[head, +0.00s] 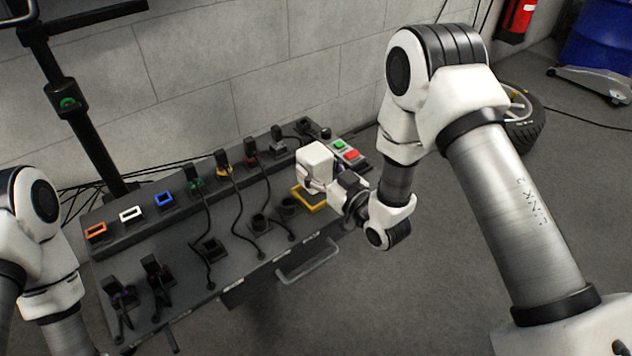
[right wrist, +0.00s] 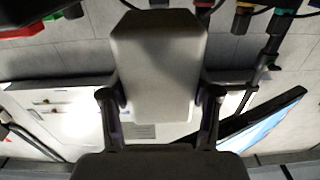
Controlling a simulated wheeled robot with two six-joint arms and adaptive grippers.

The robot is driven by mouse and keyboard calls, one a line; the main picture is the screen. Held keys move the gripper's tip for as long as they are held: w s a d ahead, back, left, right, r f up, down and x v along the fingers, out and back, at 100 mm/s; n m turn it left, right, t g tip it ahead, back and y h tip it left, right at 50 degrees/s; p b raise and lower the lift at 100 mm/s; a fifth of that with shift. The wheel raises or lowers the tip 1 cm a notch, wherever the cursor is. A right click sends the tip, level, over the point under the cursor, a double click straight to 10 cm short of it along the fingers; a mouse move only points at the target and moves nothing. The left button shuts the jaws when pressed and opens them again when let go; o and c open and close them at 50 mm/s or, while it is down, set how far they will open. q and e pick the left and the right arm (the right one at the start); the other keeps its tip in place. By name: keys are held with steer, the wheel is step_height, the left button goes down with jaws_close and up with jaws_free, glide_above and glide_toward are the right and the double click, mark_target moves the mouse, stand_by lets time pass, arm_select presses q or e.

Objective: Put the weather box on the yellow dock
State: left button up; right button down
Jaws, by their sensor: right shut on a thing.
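The weather box, a white block with rounded edges (head: 315,158), is held in my right gripper (head: 326,184). It also fills the upper middle of the right wrist view (right wrist: 158,65), with one dark finger on each side. The yellow dock (head: 311,206) is on the dark bench, just below the box in the head view. The box and gripper cover part of the dock, and I cannot tell how large the gap between box and dock is. Only part of my left arm shows at the left edge; its gripper is out of frame.
Orange (head: 96,232), white (head: 131,214) and blue (head: 164,199) framed sockets line the bench's back ledge, followed by several black plugs with cables. A green and red button box (head: 347,151) stands close to the right of the weather box. Round sockets (head: 259,222) lie left of the dock.

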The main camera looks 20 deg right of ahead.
step_height(320, 180, down, 3)
steer(key=shift+a+f+b, duration=0.15)
steer(key=shift+f+b, duration=0.05)
steer(key=shift+b, duration=0.7)
steer(key=shift+f, duration=0.2)
steer(key=shift+r, duration=0.2)
steer(key=shift+c, duration=1.2)
jaws_free()
steer(key=shift+s, duration=0.15)
